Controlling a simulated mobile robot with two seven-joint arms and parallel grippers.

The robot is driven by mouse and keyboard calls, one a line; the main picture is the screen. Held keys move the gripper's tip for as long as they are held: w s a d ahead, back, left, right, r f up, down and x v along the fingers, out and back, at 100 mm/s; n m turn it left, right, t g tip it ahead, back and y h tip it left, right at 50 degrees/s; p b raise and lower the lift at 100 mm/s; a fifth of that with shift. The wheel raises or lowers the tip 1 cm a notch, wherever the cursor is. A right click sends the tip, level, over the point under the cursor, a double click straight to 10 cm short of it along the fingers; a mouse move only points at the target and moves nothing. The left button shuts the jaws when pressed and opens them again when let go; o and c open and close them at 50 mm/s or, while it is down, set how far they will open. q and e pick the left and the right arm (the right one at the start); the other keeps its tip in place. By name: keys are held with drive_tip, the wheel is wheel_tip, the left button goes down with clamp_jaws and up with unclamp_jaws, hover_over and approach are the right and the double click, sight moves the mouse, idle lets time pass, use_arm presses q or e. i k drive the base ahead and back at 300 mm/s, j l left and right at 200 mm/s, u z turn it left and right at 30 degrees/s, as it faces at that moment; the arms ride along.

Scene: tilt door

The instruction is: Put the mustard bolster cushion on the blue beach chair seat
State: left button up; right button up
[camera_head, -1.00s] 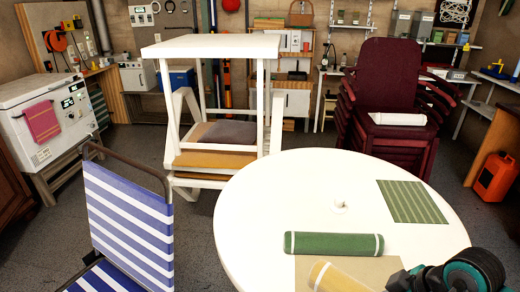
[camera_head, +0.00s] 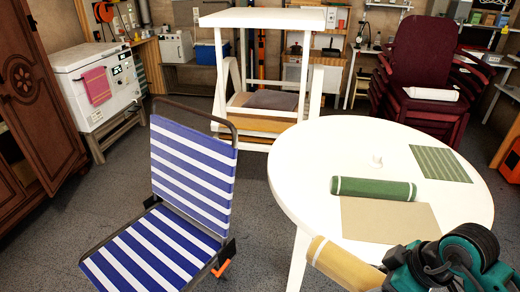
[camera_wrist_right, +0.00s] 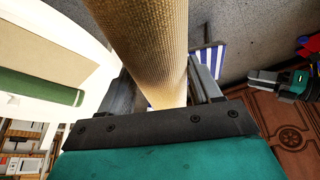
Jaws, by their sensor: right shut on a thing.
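The mustard bolster cushion (camera_head: 342,264) has a pale band near its end and is held at the table's near edge in the head view. My right gripper (camera_head: 392,272) is shut on it. In the right wrist view the cushion (camera_wrist_right: 140,40) runs up between the fingers of my right gripper (camera_wrist_right: 163,92). The blue beach chair has a blue and white striped seat (camera_head: 150,255) and backrest (camera_head: 190,165). The seat is empty, left of the cushion. The striped fabric (camera_wrist_right: 212,62) shows partly behind the right finger. My left gripper (camera_wrist_right: 265,80) appears small at right; its opening is unclear.
The round white table (camera_head: 310,170) bears a green bolster (camera_head: 375,188), a beige mat (camera_head: 385,220) and a green striped mat (camera_head: 440,163). An orange-tipped chair part (camera_head: 222,268) lies between seat and table. Floor left of the chair is clear.

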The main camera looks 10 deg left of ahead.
sight(134, 270)
drive_tip(key=k+j+u, duration=0.1)
drive_tip(key=j, duration=0.25)
drive_tip(key=k+j+u, duration=0.1)
drive_tip(key=j, duration=0.25)
drive_tip(key=k+j+u, duration=0.2)
drive_tip(key=j, duration=0.6)
drive_tip(key=i+j+u, duration=0.1)
drive_tip(key=j, duration=0.25)
drive_tip(key=i+j+u, duration=0.1)
drive_tip(key=i+j, duration=0.2)
drive_tip(key=i+j+u, duration=0.2)
drive_tip(key=i+j, duration=0.7)
drive_tip(key=i, duration=0.15)
